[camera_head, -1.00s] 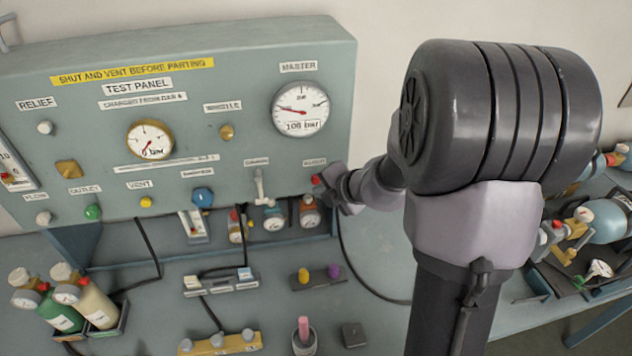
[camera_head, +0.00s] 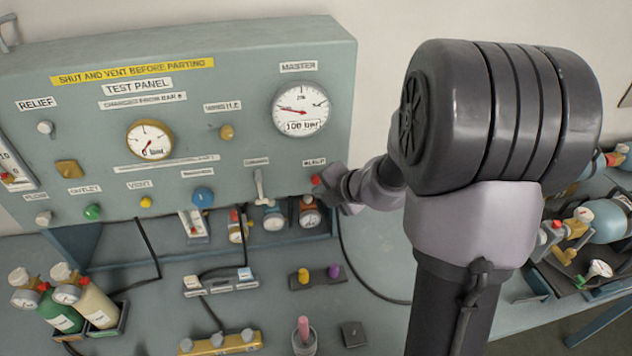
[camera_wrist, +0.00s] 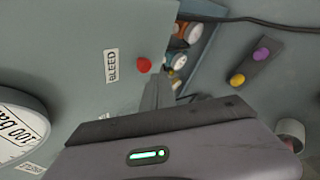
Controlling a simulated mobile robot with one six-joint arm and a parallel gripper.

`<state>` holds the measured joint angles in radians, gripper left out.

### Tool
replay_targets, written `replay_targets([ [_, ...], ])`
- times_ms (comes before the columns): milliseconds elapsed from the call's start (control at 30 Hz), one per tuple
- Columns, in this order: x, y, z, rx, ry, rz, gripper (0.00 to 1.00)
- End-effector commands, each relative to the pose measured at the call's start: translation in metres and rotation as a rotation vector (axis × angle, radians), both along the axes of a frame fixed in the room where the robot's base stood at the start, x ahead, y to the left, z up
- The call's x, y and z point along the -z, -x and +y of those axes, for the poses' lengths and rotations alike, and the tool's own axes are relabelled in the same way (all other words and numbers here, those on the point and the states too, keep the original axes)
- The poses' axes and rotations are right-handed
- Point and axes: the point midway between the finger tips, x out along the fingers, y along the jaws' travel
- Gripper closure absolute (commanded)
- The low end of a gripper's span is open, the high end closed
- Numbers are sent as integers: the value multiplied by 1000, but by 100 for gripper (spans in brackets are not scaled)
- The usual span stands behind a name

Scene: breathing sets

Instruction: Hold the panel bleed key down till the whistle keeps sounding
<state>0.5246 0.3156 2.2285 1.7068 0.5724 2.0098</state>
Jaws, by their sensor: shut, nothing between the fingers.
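The bleed key is a red button (camera_head: 316,180) at the lower right of the test panel. In the wrist view the red key (camera_wrist: 144,65) sits beside the BLEED label. My gripper (camera_head: 328,193) is shut and empty, with its tips close to the key. In the wrist view the gripper's fingers (camera_wrist: 158,82) point toward the panel just beside the key. I cannot tell whether they touch it. The brass whistle (camera_head: 227,132) is on the panel under its label. The master gauge (camera_head: 301,108) appears to read about 100 bar.
The test panel (camera_head: 230,70) also carries a small gauge (camera_head: 149,139) near zero, a blue knob (camera_head: 203,197) and a lever (camera_head: 260,188). Below are cylinders (camera_head: 95,300) and a block with yellow and purple knobs (camera_head: 318,278). A black hose runs right of the panel.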

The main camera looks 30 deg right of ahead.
Motion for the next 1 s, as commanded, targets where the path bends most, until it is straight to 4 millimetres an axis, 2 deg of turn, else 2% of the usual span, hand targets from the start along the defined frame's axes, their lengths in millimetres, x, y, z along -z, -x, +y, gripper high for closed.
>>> replay_targets([
  [1000,0,-10,-3,0,0,0,100],
])
